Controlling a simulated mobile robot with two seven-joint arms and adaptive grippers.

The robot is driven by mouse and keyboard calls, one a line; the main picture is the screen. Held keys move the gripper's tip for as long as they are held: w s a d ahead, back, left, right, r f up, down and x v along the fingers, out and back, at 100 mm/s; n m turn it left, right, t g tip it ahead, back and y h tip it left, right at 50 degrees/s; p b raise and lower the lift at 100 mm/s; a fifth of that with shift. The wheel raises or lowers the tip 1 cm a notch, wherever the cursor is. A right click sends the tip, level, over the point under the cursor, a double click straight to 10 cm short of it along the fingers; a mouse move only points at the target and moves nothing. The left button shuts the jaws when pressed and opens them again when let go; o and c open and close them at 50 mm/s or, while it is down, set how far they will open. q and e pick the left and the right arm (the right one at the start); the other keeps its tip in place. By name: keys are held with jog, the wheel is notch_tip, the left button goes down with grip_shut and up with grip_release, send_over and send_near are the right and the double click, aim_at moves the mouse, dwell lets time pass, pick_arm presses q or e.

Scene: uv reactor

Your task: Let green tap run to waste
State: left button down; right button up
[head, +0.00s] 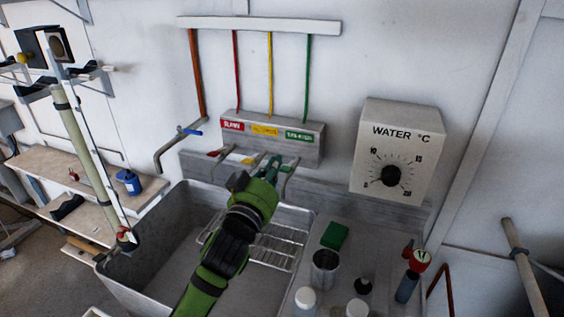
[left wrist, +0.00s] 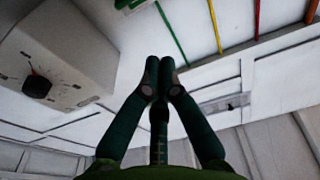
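The tap block (head: 272,150) is on the wall above the sink, with red, yellow and green labels. The green label (head: 300,135) is at its right end, and a grey spout (head: 291,177) hangs below it. My left gripper (head: 271,163) is in front of the block's right half, close to the green tap. In the left wrist view its two fingers (left wrist: 159,68) come together at the tips, with nothing clearly held between them. The green tap's handle is hidden or cannot be told apart from the dark green fingers. My right gripper is not in view.
The metal sink (head: 158,245) with a wire rack (head: 270,245) lies below my left arm. A water temperature dial box (head: 395,152) is on the wall at right. A green block (head: 335,235), a metal cup (head: 325,270) and bottles stand on the right-hand drainer.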

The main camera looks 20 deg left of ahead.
aim_at(286, 169)
pick_arm(q)
jog(key=w, duration=0.2)
jog(key=w+r+p, duration=0.1)
jog(key=w, duration=0.2)
jog(key=shift+w+d, duration=0.1)
jog(key=shift+w, duration=0.15)
notch_tip(286, 169, down, 3)
jog(key=shift+s+f+p, duration=0.1)
jog(key=shift+p, duration=0.45)
jog(key=shift+s+f, duration=0.2)
jog(key=shift+f, duration=0.25)
jog(key=shift+w, duration=0.1)
